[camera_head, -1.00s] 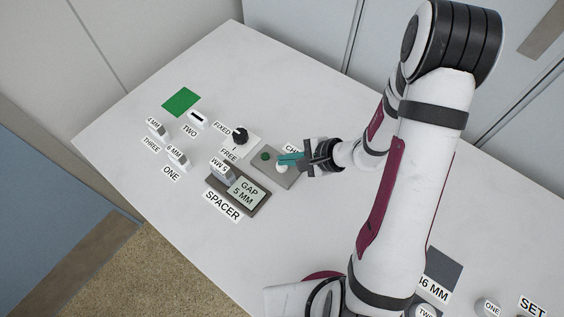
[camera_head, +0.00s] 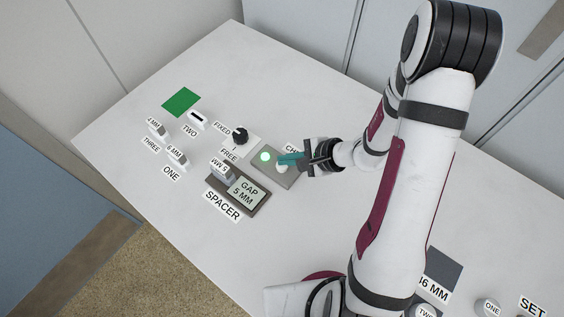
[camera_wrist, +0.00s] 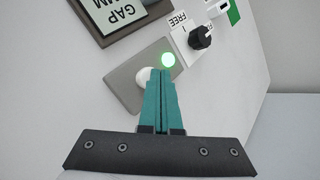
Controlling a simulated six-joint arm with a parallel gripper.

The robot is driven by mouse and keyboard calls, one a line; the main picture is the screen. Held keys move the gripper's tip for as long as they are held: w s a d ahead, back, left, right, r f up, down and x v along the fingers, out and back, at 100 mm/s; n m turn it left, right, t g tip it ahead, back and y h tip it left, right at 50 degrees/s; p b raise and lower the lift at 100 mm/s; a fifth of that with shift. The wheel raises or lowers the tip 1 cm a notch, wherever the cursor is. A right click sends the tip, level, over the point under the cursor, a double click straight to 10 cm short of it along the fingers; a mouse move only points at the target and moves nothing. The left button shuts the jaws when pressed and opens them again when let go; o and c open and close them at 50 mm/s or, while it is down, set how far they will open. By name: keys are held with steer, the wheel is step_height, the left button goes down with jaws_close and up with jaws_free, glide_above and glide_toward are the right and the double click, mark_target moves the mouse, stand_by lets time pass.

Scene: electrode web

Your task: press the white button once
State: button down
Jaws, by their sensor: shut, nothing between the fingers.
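The white button (camera_head: 281,168) sits on a grey plate (camera_head: 285,180) on the table; its label is partly covered by my gripper. It also shows in the wrist view (camera_wrist: 143,76), partly hidden by the teal fingers. A round green lamp (camera_head: 265,157) on the same plate is lit brightly, also in the wrist view (camera_wrist: 168,60). My gripper (camera_head: 281,159) is shut and empty, with its fingertips at the button. I cannot tell whether they touch it or whether it is pushed down.
Left of the plate stand a black knob (camera_head: 239,135) marked FIXED and FREE and a spacer display (camera_head: 243,190) reading GAP 5 MM. Labelled blocks (camera_head: 177,157) and a green square (camera_head: 181,102) lie farther left. Bare table lies in front.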

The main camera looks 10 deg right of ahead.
steer(key=shift+r, duration=0.6)
steer(key=shift+r, duration=0.1)
steer(key=shift+r, duration=2.4)
steer(key=s+a+r+n+g, duration=0.2)
steer(key=s+a+r+n, duration=0.15)
steer(key=s+r, duration=0.2)
steer(key=s+a+r+n+g, duration=0.2)
steer(key=s+r+n, duration=0.2)
steer(key=s, duration=0.3)
steer(key=s+d+r+n+g+h, duration=0.1)
steer(key=s+d+r+n+h, duration=0.1)
steer(key=s+d+h, duration=0.3)
steer(key=s+h, duration=0.1)
steer(key=s, duration=0.3)
steer(key=shift+d, duration=0.4)
